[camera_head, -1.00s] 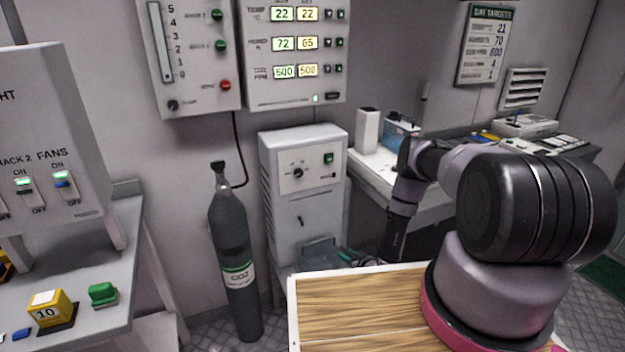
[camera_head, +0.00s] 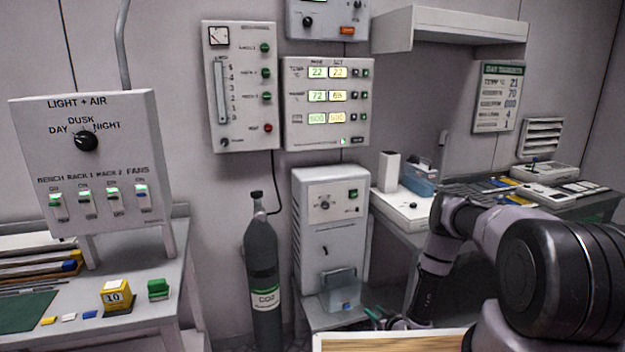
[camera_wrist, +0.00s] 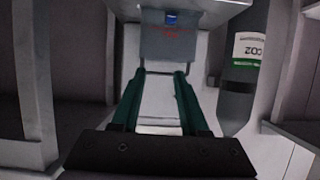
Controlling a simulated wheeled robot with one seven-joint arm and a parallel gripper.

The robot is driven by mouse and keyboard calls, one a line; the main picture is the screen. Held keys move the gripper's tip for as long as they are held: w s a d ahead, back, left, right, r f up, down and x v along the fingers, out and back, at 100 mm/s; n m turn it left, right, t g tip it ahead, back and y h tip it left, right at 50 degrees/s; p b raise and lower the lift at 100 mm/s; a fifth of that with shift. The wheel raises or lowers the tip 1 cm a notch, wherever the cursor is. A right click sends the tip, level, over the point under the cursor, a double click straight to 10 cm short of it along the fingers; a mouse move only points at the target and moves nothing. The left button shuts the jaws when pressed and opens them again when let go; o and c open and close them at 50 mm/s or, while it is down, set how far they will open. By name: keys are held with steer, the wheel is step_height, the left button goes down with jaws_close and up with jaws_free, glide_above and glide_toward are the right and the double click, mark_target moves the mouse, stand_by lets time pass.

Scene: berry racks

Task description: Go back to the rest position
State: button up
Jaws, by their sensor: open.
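My gripper is low beside the grey cabinet (camera_head: 325,225); in the head view only a bit of green finger shows below my dark forearm. In the wrist view my gripper (camera_wrist: 161,76) has its two green fingers apart with nothing between them. A translucent grey bin (camera_head: 341,291) with a small blue item (camera_head: 346,306) in it stands at the foot of the cabinet. The bin also shows just past the fingertips in the wrist view (camera_wrist: 172,42); I cannot tell whether they touch it.
A dark CO2 cylinder (camera_head: 262,270) stands left of the cabinet. A bench with a yellow block marked 10 (camera_head: 116,296) and a green block (camera_head: 158,289) is at left. A worktop with a white box (camera_head: 389,172) and a blue container (camera_head: 420,180) is at right.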

steer(key=w+d+r+m+g+h, duration=0.1)
steer(key=w+d+r, duration=0.2)
steer(key=w+r, duration=0.6)
steer(key=w+d+r+h, duration=0.15)
steer(key=w+r, duration=0.45)
steer(key=r, duration=0.7)
step_height(320, 180, up, 26)
steer(key=s+d+m+g+h, duration=0.1)
steer(key=s+d+m+g, duration=0.1)
steer(key=d, duration=0.1)
steer(key=s+a+r+m+g, duration=0.1)
steer(key=s+r+m, duration=0.2)
steer(key=s+r, duration=1.55)
steer(key=s+a+r+m+g, duration=0.1)
steer(key=s+a+r, duration=0.1)
steer(key=s, duration=1)
steer(key=s+a+r+y, duration=0.1)
steer(key=s+r, duration=0.4)
steer(key=s, duration=0.7)
steer(key=shift+a+m+g, duration=0.4)
steer(key=shift+a, duration=0.2)
